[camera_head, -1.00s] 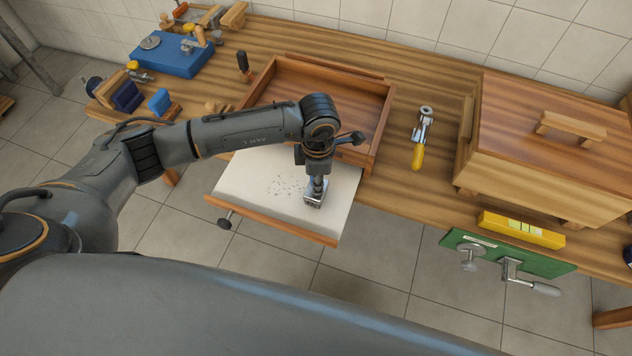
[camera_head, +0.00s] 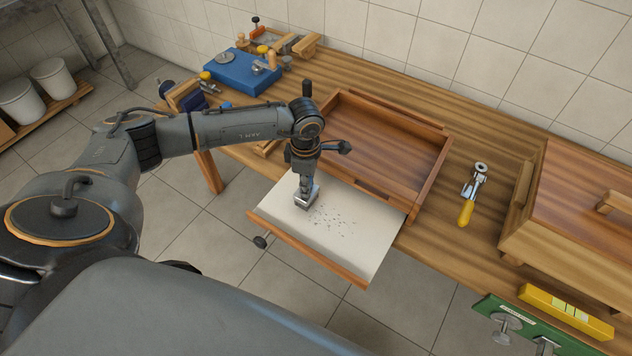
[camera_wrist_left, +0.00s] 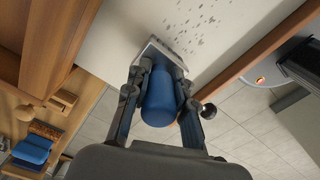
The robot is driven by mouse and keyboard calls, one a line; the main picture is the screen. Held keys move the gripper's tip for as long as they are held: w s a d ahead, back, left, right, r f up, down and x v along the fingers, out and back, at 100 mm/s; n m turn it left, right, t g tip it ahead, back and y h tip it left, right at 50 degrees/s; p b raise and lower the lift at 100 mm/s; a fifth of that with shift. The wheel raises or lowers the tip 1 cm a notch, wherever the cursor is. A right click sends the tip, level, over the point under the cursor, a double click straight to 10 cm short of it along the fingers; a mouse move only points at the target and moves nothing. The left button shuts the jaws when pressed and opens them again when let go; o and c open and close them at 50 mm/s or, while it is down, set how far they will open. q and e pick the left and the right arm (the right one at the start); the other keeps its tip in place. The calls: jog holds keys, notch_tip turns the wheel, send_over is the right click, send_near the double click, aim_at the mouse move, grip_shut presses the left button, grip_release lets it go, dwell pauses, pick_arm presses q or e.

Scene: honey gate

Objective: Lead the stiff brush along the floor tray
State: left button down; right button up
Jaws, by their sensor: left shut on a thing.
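The floor tray (camera_head: 358,252) is a pale sheet with a wooden front rail, pulled out from under an open wooden box (camera_head: 385,145). Several dark specks (camera_head: 334,219) lie scattered over its middle. My left gripper (camera_head: 304,182) is over the tray's left part, left of the specks. It is shut on the stiff brush, whose blue handle (camera_wrist_left: 160,98) shows between the fingers in the left wrist view. The brush's metal-grey head (camera_head: 306,199) is down at the tray, its bristles hidden; I cannot tell if they touch. My right gripper is not in view.
A dark knob (camera_head: 260,242) sticks out at the tray's front. A yellow-handled tool (camera_head: 468,204) lies right of the box, before a large lidded wooden box (camera_head: 575,215). A blue case (camera_head: 242,72) stands at the back left. Tiled floor is open before the bench.

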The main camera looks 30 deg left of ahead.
pick_arm(q)
jog(key=shift+d+f, duration=0.1)
jog(key=shift+f, duration=0.45)
jog(key=shift+f, duration=0.25)
dwell(0.4)
jog(key=shift+s+d, duration=0.2)
jog(key=shift+d, duration=3.8)
jog(key=shift+s+d, duration=0.15)
jog(key=shift+d, duration=3.85)
notch_tip(320, 180, up, 2)
jog(key=shift+r, duration=0.1)
